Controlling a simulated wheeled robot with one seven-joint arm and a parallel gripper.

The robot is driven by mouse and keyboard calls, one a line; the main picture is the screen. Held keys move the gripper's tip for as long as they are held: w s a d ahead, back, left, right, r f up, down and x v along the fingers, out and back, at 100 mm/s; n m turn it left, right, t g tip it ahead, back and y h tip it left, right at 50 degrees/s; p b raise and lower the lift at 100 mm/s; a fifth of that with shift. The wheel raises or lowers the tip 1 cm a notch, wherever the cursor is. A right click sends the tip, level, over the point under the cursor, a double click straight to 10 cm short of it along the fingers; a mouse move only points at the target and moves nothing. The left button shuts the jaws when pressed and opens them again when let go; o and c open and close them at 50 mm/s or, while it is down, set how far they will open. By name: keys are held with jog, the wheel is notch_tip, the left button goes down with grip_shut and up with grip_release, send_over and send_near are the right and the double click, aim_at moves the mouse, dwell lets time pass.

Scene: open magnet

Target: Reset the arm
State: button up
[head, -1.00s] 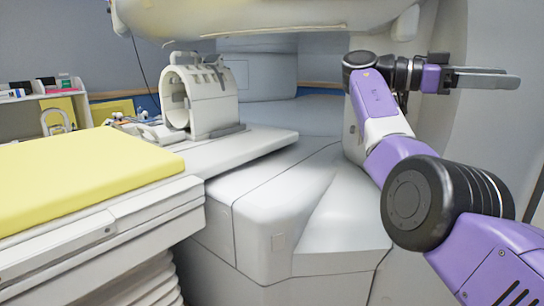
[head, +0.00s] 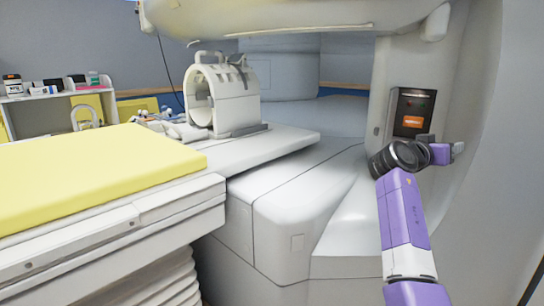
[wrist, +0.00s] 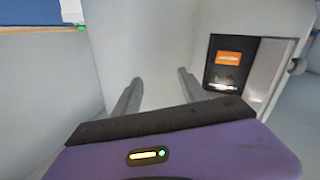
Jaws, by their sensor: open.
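My purple and black arm (head: 403,215) rises at the right of the head view, in front of the scanner's right column. My gripper (head: 457,149) is at its upper end, just below a dark panel with an orange screen (head: 413,122). In the wrist view my gripper (wrist: 158,92) shows two grey fingers spread wide apart with nothing between them. The dark panel (wrist: 228,65) is to the right of the fingers in that view, on a pale wall. The fingers look clear of it, though the exact gap cannot be told.
The open magnet's upper part (head: 290,15) overhangs the scene. A patient table with a yellow pad (head: 90,175) extends from the left, with a white coil (head: 222,98) on its far end. A shelf (head: 55,97) stands at the back left. Room is free above the pale base (head: 290,205).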

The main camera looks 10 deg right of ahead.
jog(key=s+a+f+n+t+y, duration=0.2)
jog(key=a+f+n+t+y, duration=0.15)
jog(key=a+f, duration=0.5)
jog(key=s+a+f+n+t+y, duration=0.1)
jog(key=a+f+n+t+y, duration=0.3)
jog(key=f, duration=0.7)
jog(key=s+a+f+n+t+y, duration=0.2)
jog(key=s+a+f+y, duration=0.15)
jog(key=s+a, duration=0.45)
jog(key=s+a+f+n+t+y, duration=0.2)
jog(key=s+a+f, duration=0.35)
jog(key=s, duration=0.35)
jog(key=s+a+f+g+y, duration=0.1)
jog(key=s+a, duration=0.2)
jog(key=s, duration=0.9)
jog(key=s+a+g+y, duration=0.1)
jog(key=s+a, duration=0.2)
jog(key=s, duration=0.9)
jog(key=s+a+f+g+y, duration=0.1)
jog(key=s+a, duration=0.2)
jog(key=s, duration=0.9)
notch_tip(320, 180, up, 22)
jog(key=p, duration=2.1)
jog(key=shift+s+a+f+m, duration=0.15)
jog(key=shift+a+f+m, duration=0.1)
jog(key=shift+m, duration=0.2)
jog(key=shift+g, duration=0.25)
